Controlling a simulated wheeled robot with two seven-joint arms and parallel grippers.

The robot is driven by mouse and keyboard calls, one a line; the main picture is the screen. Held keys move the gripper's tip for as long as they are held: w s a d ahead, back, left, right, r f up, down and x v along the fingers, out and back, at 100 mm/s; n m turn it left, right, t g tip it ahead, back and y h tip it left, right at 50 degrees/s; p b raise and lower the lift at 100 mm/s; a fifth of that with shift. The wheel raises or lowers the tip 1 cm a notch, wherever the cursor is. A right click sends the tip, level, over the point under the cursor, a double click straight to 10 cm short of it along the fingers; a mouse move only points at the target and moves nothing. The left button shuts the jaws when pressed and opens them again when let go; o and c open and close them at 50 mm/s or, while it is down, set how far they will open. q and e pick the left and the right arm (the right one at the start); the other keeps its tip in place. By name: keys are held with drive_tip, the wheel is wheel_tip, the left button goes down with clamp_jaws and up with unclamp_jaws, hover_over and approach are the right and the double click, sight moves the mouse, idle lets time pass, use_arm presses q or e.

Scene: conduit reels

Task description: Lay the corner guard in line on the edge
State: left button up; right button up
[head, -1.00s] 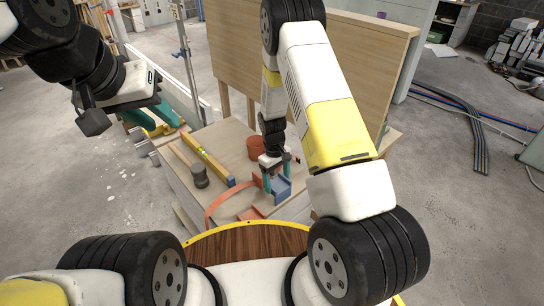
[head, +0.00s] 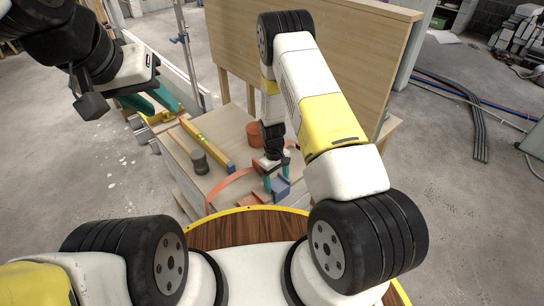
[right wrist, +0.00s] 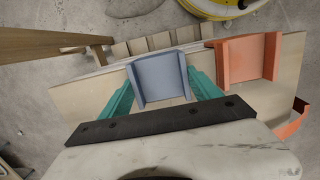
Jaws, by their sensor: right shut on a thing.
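The blue corner guard (right wrist: 160,80), a channel-like piece with raised sides, sits between the teal fingers of my right gripper (right wrist: 160,93). In the head view the blue guard (head: 281,187) is at the near edge of the pale bench, with my right gripper (head: 275,180) over it. An orange guard of like shape (right wrist: 248,58) lies at the bench edge to the right of the blue one in the wrist view, with a gap between them. Whether the blue guard touches the bench I cannot tell. My left gripper (head: 150,100) is open and empty, left of the bench.
On the bench (head: 225,165) are a mallet (head: 199,162), a yellow level (head: 206,145), a red cup (head: 254,133) and an orange curved strip (head: 228,183). A tall wooden panel (head: 310,50) stands behind. Cables (head: 475,125) lie on the floor at right.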

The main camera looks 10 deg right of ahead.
drive_tip(key=shift+f, duration=0.3)
idle(0.7)
drive_tip(key=o, duration=1.5)
